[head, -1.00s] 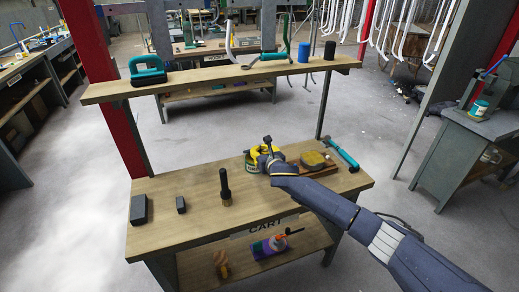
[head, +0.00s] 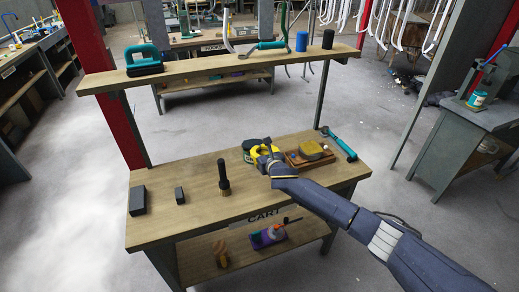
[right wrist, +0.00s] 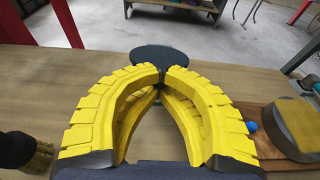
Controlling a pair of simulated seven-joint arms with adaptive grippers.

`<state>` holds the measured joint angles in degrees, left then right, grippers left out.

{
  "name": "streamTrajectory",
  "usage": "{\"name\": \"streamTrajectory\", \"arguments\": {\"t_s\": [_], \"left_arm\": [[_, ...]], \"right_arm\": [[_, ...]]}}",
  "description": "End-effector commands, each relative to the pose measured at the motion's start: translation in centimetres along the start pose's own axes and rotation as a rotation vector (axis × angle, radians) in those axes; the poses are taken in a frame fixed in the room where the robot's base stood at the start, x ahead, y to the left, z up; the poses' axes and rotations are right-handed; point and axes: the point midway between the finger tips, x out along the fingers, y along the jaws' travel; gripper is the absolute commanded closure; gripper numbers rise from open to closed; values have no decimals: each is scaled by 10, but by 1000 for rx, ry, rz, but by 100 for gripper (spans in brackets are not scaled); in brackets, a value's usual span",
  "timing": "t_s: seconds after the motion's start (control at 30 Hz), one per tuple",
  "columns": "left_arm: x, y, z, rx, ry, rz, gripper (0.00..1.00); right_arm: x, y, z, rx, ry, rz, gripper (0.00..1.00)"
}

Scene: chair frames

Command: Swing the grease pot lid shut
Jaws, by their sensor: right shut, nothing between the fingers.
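The grease pot stands on the cart's wooden top, left of a brown board. Its dark green round lid (head: 251,143) shows just behind my right gripper's fingers in the head view, and as a dark disc (right wrist: 165,57) beyond the fingertips in the right wrist view. The pot's body is mostly hidden by the yellow fingers, and I cannot tell how fully the lid sits on the rim. My right gripper (head: 259,152) is shut and empty, its fingertips (right wrist: 162,75) meeting close to the lid's near edge; contact is unclear. My left gripper is not in view.
A brush (head: 224,181) stands upright left of the gripper. A wooden board (head: 296,162) carries a round tan piece (head: 312,148). A teal-handled tool (head: 340,143) lies right of it. Two black blocks (head: 138,201) (head: 180,194) are at the left. A raised shelf (head: 225,63) spans the back.

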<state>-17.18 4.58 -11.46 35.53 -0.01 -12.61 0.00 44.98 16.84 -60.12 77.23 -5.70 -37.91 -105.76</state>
Motion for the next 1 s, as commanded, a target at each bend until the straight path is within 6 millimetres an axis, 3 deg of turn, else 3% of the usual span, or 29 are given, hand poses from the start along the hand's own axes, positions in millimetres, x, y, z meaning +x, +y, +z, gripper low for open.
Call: {"name": "streamTrajectory", "arguments": {"t_s": [0.27, 0.8, 1.0], "left_arm": [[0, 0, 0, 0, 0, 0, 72], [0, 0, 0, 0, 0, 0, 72], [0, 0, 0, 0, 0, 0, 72]], "right_arm": [[0, -1, -2, 0, 2, -2, 100], [2, -2, -35, 0, 0, -3, 99], [2, -1, -34, 0, 0, -2, 76]]}}
